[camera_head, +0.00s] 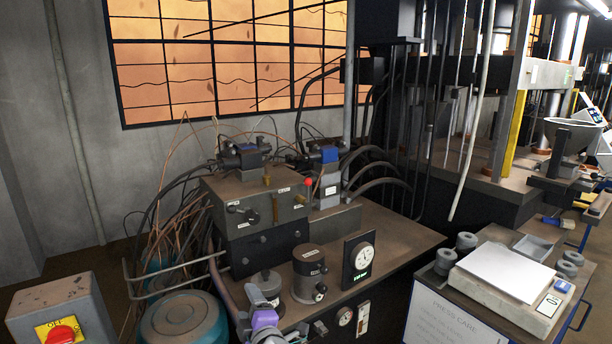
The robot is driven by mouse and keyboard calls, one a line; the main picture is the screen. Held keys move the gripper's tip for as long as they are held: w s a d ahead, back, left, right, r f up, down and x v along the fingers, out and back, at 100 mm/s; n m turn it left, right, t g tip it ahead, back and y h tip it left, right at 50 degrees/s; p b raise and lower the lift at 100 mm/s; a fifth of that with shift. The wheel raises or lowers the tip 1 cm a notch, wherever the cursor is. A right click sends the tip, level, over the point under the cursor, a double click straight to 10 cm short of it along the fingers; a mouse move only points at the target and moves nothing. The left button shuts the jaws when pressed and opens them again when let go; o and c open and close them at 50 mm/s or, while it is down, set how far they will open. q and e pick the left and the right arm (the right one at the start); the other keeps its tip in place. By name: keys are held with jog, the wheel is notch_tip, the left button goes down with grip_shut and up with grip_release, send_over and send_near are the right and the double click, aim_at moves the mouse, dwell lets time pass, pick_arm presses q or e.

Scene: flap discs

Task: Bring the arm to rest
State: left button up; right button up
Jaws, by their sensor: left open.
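My left gripper (264,306) shows at the bottom, a little left of the middle, as grey and purple parts in front of the hydraulic unit. It is open, and I see nothing held in it. Most of my left arm is out of the picture. My right gripper is not in view.
The hydraulic unit (262,216) with gauge (362,255) and hoses stands close ahead. A switch box (62,310) and teal tank (184,318) are at left. At right, a bench (432,312) carries a pale slab (505,275), a tray (534,247) and several grey round pieces (445,262).

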pick_arm(q)
jog(key=s+f+m+g+h+p, duration=0.1)
jog(key=s+f+m+g+h, duration=0.15)
jog(key=f, duration=0.55)
jog(key=s+f+m+g+h+p, duration=0.15)
jog(key=f+m, duration=0.25)
jog(key=f, duration=0.4)
jog(key=s+f+m+g+h, duration=0.1)
jog(key=f+m+h, duration=0.25)
jog(key=f, duration=0.45)
jog(key=s+d+f+m+g+h, duration=0.1)
jog(key=s+f+m+g, duration=0.1)
jog(key=s, duration=0.6)
jog(key=s+d+f+m+g+h+p, duration=0.1)
jog(key=s+f+g, duration=0.3)
jog(key=s, duration=0.5)
jog(key=s+d+f+m+g+h+p, duration=0.1)
jog(key=s+f+m+g+h, duration=0.2)
jog(key=s+f, duration=0.4)
jog(key=shift+s+d+m+g, duration=0.4)
jog(key=shift+s+m+g, duration=0.1)
jog(key=shift+s, duration=0.7)
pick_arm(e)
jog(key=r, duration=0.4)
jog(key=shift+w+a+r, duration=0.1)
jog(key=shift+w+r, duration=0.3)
pick_arm(q)
jog(key=shift+c, duration=0.5)
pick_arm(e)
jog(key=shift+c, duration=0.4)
